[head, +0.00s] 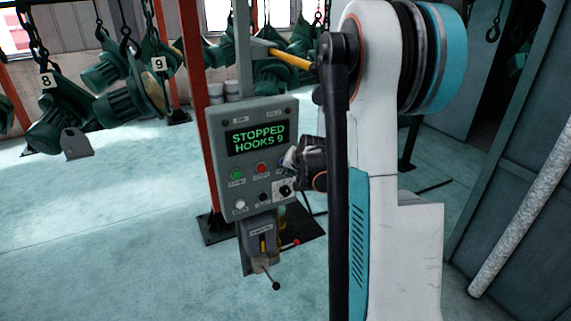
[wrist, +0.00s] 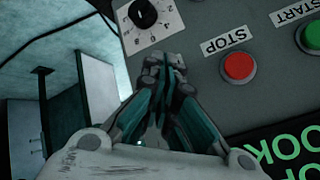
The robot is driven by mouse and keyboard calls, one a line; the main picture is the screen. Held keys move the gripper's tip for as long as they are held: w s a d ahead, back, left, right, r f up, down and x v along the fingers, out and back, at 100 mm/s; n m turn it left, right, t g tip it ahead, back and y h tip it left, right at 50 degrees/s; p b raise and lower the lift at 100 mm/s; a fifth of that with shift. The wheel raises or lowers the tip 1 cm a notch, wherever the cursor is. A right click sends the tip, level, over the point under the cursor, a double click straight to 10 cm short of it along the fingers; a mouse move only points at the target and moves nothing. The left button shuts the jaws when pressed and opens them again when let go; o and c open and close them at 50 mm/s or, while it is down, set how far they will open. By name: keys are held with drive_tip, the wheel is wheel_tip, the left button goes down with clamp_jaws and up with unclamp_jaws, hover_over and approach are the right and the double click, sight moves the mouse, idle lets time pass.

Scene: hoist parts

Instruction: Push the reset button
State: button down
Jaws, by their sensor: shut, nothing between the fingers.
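The grey control panel (head: 223,137) stands on a post, and its display (head: 258,138) reads "STOPPED HOOKS 9". My gripper (head: 289,160) is shut and empty at the panel's right side, level with the red button. In the wrist view its closed fingertips (wrist: 164,62) are over the panel face, between the STOP button (wrist: 238,66) and the numbered dial (wrist: 143,13). I cannot tell whether they touch it. No label reading "reset" is legible; the spot behind the fingers is hidden, with a small bluish patch beside them in the head view.
A green START button (wrist: 311,36) is beside STOP. A white button (head: 240,204) and a black one (head: 263,198) are lower on the panel. A lever box (head: 261,238) hangs below.

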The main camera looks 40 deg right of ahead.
drive_tip(key=shift+w, duration=0.15)
idle(0.6)
drive_tip(key=shift+w+d, duration=0.1)
drive_tip(key=shift+w, duration=0.15)
drive_tip(key=shift+w+d+b, duration=0.1)
drive_tip(key=shift+w+b, duration=0.25)
drive_tip(key=shift+w, duration=0.05)
idle(0.8)
drive_tip(key=shift+s, duration=0.1)
drive_tip(key=shift+s+a, duration=0.2)
drive_tip(key=shift+s, duration=0.5)
drive_tip(key=s, duration=0.2)
drive_tip(key=s+a+b, duration=0.1)
drive_tip(key=s, duration=0.2)
drive_tip(key=shift+a, duration=0.1)
idle(0.4)
drive_tip(key=shift+w, duration=0.1)
idle(0.5)
